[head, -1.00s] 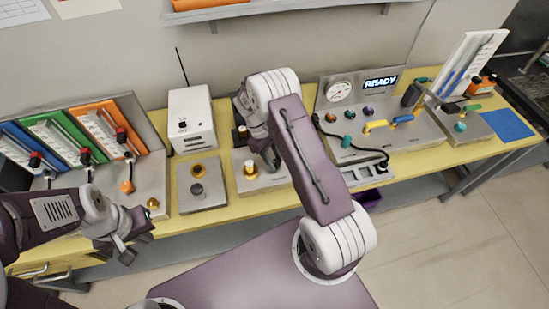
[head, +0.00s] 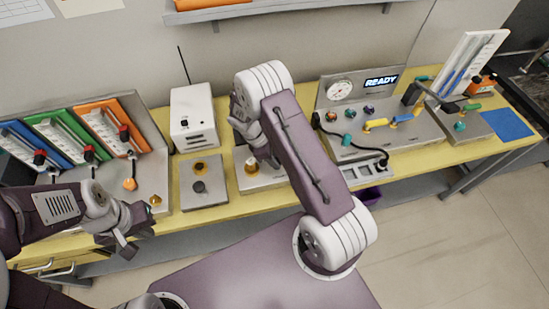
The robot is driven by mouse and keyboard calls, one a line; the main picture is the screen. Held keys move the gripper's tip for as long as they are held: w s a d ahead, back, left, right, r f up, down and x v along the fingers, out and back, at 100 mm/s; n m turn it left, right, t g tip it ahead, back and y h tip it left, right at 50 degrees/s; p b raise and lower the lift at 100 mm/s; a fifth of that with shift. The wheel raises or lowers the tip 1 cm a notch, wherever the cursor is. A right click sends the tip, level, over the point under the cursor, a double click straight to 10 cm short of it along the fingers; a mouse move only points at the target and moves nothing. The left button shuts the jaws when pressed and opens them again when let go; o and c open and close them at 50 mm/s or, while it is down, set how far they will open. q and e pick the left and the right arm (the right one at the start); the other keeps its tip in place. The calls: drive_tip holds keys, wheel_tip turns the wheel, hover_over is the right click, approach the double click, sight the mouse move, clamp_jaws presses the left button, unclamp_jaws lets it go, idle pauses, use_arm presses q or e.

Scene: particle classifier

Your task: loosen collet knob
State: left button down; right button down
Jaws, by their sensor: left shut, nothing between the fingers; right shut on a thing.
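The brass collet knob (head: 251,170) stands on a light metal plate (head: 262,183) near the middle of the bench, left of the gauge panel. My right gripper (head: 258,161) reaches down over it from behind and is shut on it. The fingers and wrist hide the upper part of the knob and some of the plate. My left gripper (head: 128,249) is shut and empty, in front of the bench's front edge at the lower left.
A plate with a brass and a grey knob (head: 198,187) lies left of the collet plate. A white box (head: 193,118) stands behind it. Coloured panels (head: 70,137) fill the left. The gauge panel (head: 372,120) and blue mat (head: 507,124) are at right.

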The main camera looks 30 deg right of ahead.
idle(0.4)
drive_tip(key=c, duration=1)
unclamp_jaws()
drive_tip(key=shift+o, duration=0.2)
drive_tip(key=b+v, duration=0.1)
drive_tip(key=v, duration=0.8)
